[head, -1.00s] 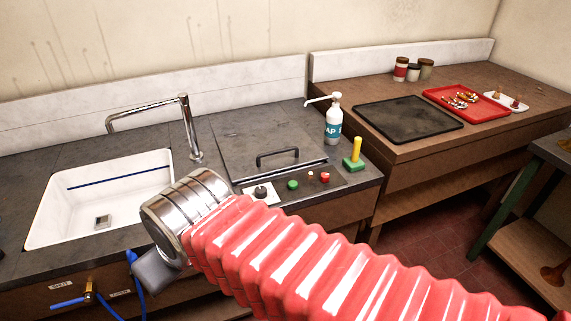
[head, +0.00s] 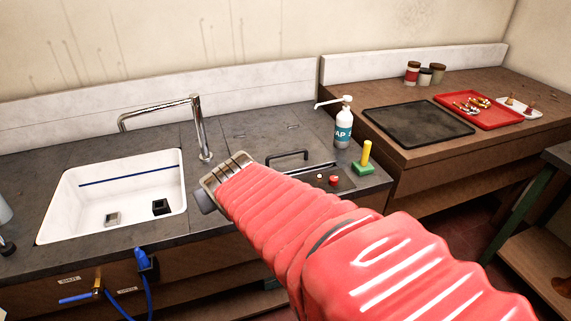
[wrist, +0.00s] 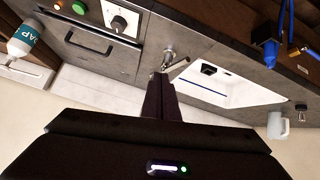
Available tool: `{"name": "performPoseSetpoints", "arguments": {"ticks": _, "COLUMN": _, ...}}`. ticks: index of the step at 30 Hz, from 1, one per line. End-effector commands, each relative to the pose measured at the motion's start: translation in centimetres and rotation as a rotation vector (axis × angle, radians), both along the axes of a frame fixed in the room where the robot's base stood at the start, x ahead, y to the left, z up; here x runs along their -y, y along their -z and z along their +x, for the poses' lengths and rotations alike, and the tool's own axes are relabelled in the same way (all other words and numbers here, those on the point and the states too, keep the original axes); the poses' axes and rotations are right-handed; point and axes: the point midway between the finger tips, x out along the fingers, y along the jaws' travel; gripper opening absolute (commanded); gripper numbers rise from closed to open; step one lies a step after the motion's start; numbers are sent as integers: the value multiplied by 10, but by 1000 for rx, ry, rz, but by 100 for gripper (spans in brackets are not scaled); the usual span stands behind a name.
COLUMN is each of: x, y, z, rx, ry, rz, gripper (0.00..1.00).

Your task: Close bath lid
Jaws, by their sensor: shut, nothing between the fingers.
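The bath lid (head: 255,142) is a dark grey panel with a black bar handle (head: 287,157). It lies flat, about level with the counter, and a pale line shows along its front edge. My red-sleeved arm covers its front left part in the head view. The lid (wrist: 97,65) and its handle (wrist: 88,42) also show at the upper left of the wrist view. My gripper (wrist: 160,82) is shut and empty, with its fingers pointing at the counter near the tap base, between lid and sink. The lid is apart from the fingers. The fingers are hidden in the head view.
A white sink (head: 120,195) lies left of the lid, with a chrome tap (head: 200,130) between them. A soap bottle (head: 343,128) and a green block with a yellow handle (head: 364,160) stand to the right. A control panel with a knob (wrist: 118,23) fronts the lid.

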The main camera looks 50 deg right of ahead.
Motion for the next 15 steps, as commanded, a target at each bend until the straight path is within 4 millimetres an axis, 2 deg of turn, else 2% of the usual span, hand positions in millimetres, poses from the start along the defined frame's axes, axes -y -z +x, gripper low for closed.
{"name": "performPoseSetpoints", "arguments": {"ticks": 1, "x": 20, "y": 4, "z": 2, "rx": 16, "ry": 28, "rz": -15, "gripper": 0}}
{"name": "performPoseSetpoints", "arguments": {"ticks": 3, "x": 44, "y": 6, "z": 6, "rx": 46, "ry": 51, "rz": -39, "gripper": 0}}
{"name": "performPoseSetpoints", "arguments": {"ticks": 8, "x": 93, "y": 12, "z": 10, "rx": 111, "ry": 86, "rz": -77, "gripper": 0}}
{"name": "performPoseSetpoints", "arguments": {"ticks": 15, "x": 162, "y": 25, "z": 1, "rx": 216, "ry": 126, "rz": -121, "gripper": 0}}
